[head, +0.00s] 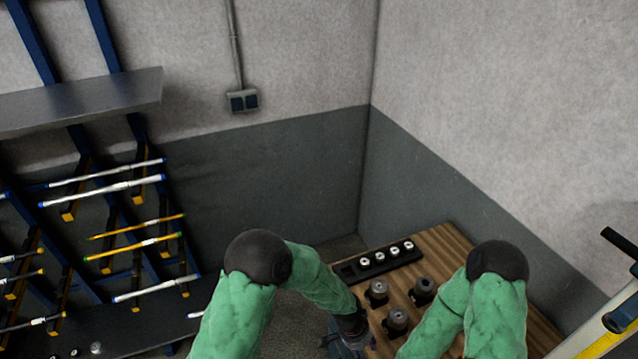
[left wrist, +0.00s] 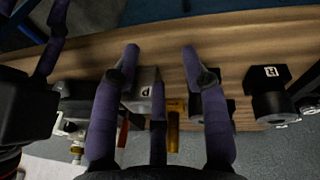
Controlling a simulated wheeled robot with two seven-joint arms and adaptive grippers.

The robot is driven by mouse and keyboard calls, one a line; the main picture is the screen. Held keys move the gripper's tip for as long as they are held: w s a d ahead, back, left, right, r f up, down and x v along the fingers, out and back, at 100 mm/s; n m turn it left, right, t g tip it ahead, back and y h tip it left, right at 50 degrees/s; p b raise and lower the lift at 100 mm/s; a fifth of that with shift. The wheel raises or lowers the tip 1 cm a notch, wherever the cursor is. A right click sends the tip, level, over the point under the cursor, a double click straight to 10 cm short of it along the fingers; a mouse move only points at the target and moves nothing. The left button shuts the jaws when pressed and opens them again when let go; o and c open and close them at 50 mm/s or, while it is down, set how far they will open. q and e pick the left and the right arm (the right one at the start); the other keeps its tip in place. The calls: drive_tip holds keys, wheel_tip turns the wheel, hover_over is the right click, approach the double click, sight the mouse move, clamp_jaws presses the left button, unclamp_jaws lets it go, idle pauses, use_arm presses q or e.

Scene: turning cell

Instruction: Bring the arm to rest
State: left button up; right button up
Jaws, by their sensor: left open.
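My left arm comes in from the left in the head view, bent at a dark elbow, its green-sleeved forearm reaching down to the wooden bench (head: 440,245). My left gripper (left wrist: 160,52) shows in the left wrist view with purple fingers spread apart and nothing between the tips. It is over the bench, near a grey block with a letter (left wrist: 146,82) and a brass-coloured cylinder (left wrist: 173,128), partly hidden by the fingers. My right arm bends over the bench's right side. Purple fingers at the left wrist view's left edge look like my right gripper (left wrist: 32,18); its opening is unclear.
On the bench stand a black rack (head: 380,262) with several pale-topped pieces and several dark tool holders (head: 424,290). A dark lettered holder (left wrist: 268,92) is right of the left fingers. A bar rack (head: 105,185) stands left. Walls meet behind the bench.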

use_arm(q)
drive_tip(key=s+a+f+n+b, duration=0.4)
drive_tip(key=a+f+b, duration=0.3)
drive_tip(key=f, duration=0.2)
drive_tip(key=s+a+f+n+b, duration=0.4)
drive_tip(key=s+a+f+b, duration=0.1)
drive_tip(key=a+f, duration=0.3)
drive_tip(key=s+a+f+n+b, duration=0.4)
drive_tip(key=a+f+b, duration=0.3)
drive_tip(key=f, duration=0.4)
drive_tip(key=shift+s+a+n+t+h+b, duration=0.2)
drive_tip(key=shift+n+t+h+b, duration=0.2)
drive_tip(key=shift+b, duration=0.4)
drive_tip(key=shift+c, duration=0.6)
